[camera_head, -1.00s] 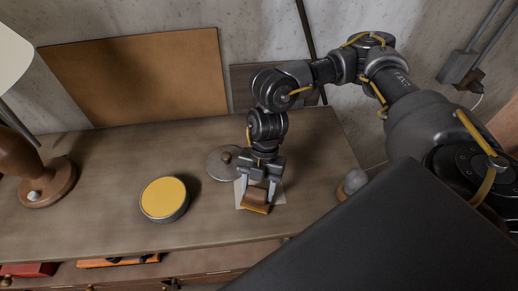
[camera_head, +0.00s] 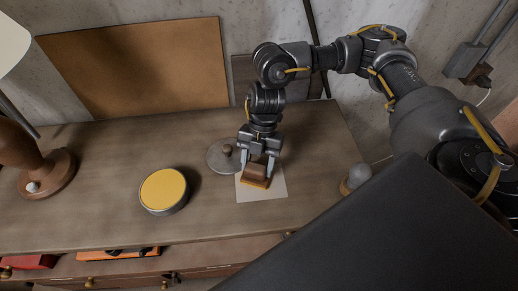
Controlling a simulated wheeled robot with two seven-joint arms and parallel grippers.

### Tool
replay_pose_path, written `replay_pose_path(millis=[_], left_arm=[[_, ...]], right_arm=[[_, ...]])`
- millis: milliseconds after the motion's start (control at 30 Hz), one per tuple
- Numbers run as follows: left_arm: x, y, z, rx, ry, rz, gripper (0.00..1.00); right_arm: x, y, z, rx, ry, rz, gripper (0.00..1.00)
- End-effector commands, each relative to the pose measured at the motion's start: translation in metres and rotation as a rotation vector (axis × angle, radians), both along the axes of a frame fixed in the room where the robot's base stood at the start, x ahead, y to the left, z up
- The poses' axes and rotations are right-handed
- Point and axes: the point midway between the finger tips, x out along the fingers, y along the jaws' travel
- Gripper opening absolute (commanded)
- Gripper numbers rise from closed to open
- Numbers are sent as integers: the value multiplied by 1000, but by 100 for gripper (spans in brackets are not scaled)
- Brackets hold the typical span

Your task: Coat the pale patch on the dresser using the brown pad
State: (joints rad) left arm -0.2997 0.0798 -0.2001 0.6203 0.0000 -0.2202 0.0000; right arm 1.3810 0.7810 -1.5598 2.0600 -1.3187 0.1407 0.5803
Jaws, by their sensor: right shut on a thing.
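The pale patch (camera_head: 270,191) is a light square on the dresser top (camera_head: 110,160). My right gripper (camera_head: 257,170) points down and is shut on the brown pad (camera_head: 257,171), a small brown block with an orange-yellow lower edge. The pad is over the far part of the patch and hides some of it; I cannot tell whether it touches. The near part of the patch is bare to view and looks evenly pale. My left gripper is not in view.
A round tin (camera_head: 163,191) with a yellow top stands left of the patch. A grey knobbed lid (camera_head: 220,158) lies close behind the patch's left side. A lamp (camera_head: 48,176) stands at far left. A rounded grey knob (camera_head: 358,176) is at right. Open drawers lie below the front edge.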

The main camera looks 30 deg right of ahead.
Motion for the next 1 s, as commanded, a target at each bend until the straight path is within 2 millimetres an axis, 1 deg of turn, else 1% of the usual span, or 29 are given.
replay_pose_path(millis=[167,433,600,833,1000], left_arm=[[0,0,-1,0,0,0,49],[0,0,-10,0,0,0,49],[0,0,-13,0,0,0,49],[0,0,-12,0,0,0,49],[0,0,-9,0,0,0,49]], right_arm=[[3,-1,0,-1,-1,-2,36],[24,-11,-3,-1,-2,-4,36],[32,-15,-3,-1,-1,-2,36],[32,-17,-2,-1,-1,-2,36],[28,-25,-1,-2,0,-3,36]])
